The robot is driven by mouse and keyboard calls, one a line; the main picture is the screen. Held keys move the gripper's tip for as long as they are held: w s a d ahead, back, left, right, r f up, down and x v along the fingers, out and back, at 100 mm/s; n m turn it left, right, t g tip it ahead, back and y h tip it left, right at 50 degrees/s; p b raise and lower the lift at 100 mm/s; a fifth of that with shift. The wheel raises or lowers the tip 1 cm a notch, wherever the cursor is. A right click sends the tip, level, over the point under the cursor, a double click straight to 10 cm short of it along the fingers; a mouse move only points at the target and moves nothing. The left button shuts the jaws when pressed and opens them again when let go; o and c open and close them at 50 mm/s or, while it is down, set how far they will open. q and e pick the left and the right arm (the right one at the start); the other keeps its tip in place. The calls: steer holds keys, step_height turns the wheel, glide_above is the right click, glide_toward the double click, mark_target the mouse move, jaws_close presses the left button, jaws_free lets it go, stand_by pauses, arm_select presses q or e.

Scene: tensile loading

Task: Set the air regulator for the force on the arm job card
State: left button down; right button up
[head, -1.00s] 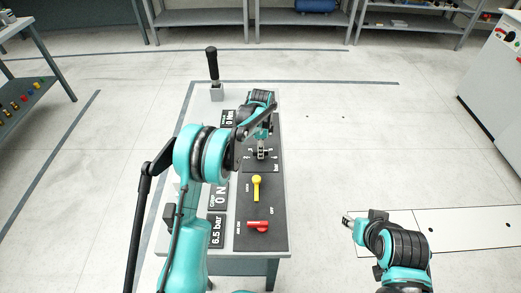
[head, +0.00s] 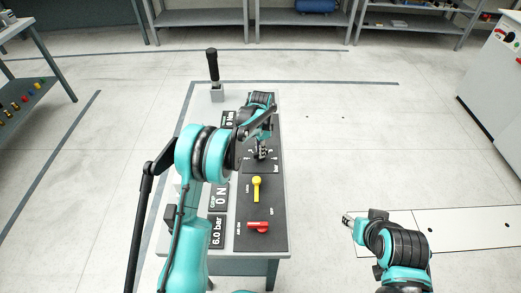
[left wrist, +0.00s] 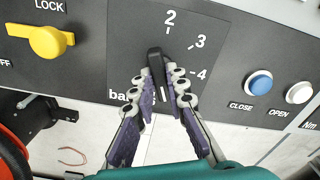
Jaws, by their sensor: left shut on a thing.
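The regulator knob (left wrist: 155,62) is a black bar on a dark panel, with printed marks 2, 3 and 4 around it. Its white line is at its near end, between my fingers. My left gripper (left wrist: 159,84) is shut on the knob, one purple-padded finger on each side; it also shows over the bench panel in the head view (head: 262,152). The pressure display (head: 217,232) reads 6.0 bar. The clamp display (head: 219,198) reads 0 N. My right gripper (head: 347,220) is away from the bench at the right, its fingers too small to judge. No job card is readable.
A blue button (left wrist: 260,84) and a white button (left wrist: 299,92) are right of the dial in the wrist view. A black-handled lever (head: 212,66) stands at the bench's far end.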

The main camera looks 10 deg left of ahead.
arm_select(q)
steer(key=n+p, duration=0.1)
steer(key=n, duration=1.2)
steer(key=shift+n, duration=0.4)
steer(key=n, duration=0.6)
steer(key=shift+p, duration=0.4)
steer(key=n, duration=0.6)
steer(key=shift+n, duration=0.7)
steer(key=c, duration=1.5)
jaws_free()
steer(key=shift+c, duration=0.2)
